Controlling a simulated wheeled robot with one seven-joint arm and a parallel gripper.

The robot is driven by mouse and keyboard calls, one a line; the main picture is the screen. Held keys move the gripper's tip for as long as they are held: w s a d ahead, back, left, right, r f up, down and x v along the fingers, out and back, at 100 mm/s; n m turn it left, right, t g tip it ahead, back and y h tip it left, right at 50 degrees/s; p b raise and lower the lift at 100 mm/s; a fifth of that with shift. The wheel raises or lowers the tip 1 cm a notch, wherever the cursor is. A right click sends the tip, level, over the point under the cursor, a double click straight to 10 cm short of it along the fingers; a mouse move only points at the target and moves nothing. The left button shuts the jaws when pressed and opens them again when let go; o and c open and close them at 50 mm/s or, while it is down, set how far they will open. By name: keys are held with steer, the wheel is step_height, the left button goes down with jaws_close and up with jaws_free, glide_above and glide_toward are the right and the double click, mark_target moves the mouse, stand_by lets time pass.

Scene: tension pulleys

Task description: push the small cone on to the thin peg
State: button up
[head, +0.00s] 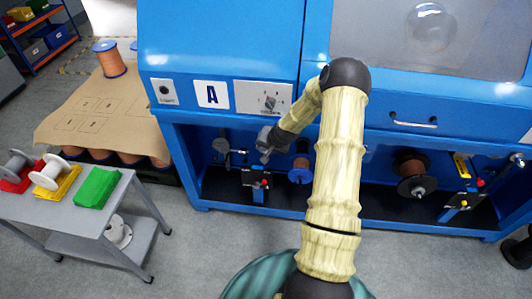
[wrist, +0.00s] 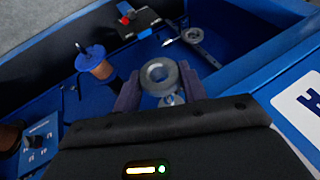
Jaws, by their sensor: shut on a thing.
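In the wrist view my gripper (wrist: 160,92) is shut on a small grey, round piece with a hole in its middle, which I take to be the small cone (wrist: 158,66). The cone sits between the two fingertips, its ring face towards the camera. A thin, light pointed peg (wrist: 170,41) shows beyond it, apart from the cone, near a grey disc. In the head view my gripper (head: 266,143) is at the front of the blue machine's open bay, and the cone is too small there to make out. Which peg is the thin peg is not certain.
A copper spool with a blue flange (wrist: 97,62) sits on its own peg; it also shows in the head view (head: 300,172). A black block with a red knob (wrist: 137,22) stands in the bay. A grey trolley (head: 62,222) is at left.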

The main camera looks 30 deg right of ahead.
steer(key=shift+w+d, duration=0.4)
steer(key=shift+w, duration=0.15)
steer(key=shift+w+d, duration=0.2)
steer(key=shift+w, duration=0.15)
stand_by(1.5)
steer(key=shift+w+d+b, duration=0.4)
steer(key=shift+w+d, duration=0.2)
steer(key=shift+w, duration=0.25)
steer(key=shift+w+d, duration=0.5)
steer(key=shift+w, duration=0.25)
stand_by(0.7)
steer(key=shift+w+d+b, duration=0.4)
steer(key=shift+w+b, duration=0.05)
steer(key=shift+w, duration=0.15)
steer(key=shift+w+d+r, duration=0.1)
steer(key=shift+w+r, duration=0.05)
stand_by(0.7)
steer(key=o, duration=1.3)
